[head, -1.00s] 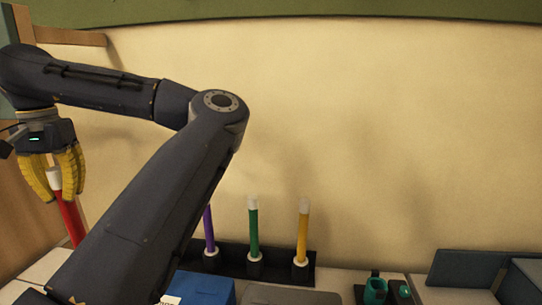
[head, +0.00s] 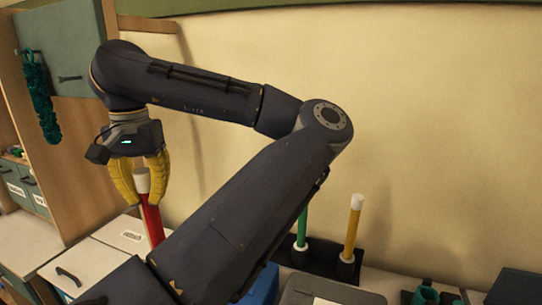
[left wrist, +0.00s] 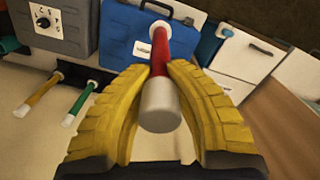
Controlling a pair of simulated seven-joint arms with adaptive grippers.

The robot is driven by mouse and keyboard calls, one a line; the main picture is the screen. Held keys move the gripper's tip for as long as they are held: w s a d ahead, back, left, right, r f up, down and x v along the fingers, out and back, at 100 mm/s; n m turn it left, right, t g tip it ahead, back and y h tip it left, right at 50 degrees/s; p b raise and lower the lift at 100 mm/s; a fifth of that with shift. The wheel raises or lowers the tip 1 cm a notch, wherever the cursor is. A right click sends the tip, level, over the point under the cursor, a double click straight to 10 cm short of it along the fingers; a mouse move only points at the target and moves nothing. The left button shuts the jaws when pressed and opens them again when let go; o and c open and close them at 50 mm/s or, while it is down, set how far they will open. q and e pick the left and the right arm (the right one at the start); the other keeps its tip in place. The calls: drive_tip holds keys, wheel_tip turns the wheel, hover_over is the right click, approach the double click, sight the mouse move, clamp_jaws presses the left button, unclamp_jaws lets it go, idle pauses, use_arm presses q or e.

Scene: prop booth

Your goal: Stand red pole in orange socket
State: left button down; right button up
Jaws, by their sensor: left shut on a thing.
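My left gripper (head: 140,198) points down with its yellow fingers shut on the red pole (head: 152,222) near its white upper end. In the head view the pole hangs slightly tilted, and my arm hides its lower part. In the left wrist view the red pole (left wrist: 160,57) runs away from between the fingers (left wrist: 158,125), its white end nearest. Its far end appears in front of a blue case (left wrist: 135,38); I cannot tell whether it touches anything. I see no orange socket. My right gripper is not in view.
A green pole (head: 302,226) and a yellow pole (head: 352,228) stand in a dark rack (head: 318,262) by the wall. A grey case (head: 325,291) and teal parts (head: 426,296) are in front. A wooden cabinet side (head: 55,170) with a green door (head: 60,60) stands at left.

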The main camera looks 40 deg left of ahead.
use_arm(q)
drive_tip(key=shift+s+a+f, duration=0.2)
drive_tip(key=shift+s+a, duration=0.05)
drive_tip(key=shift+a, duration=0.05)
drive_tip(key=w+a+m, duration=0.2)
drive_tip(key=w+a, duration=1.1)
drive_tip(key=a, duration=0.4)
drive_tip(key=w+a+f+n, duration=0.1)
drive_tip(key=w+f, duration=0.2)
drive_tip(key=w, duration=0.7)
drive_tip(key=w+a+f+n, duration=0.1)
drive_tip(key=w+f, duration=0.1)
drive_tip(key=w, duration=0.9)
drive_tip(key=shift+f, duration=0.4)
drive_tip(key=shift+f, duration=1.7)
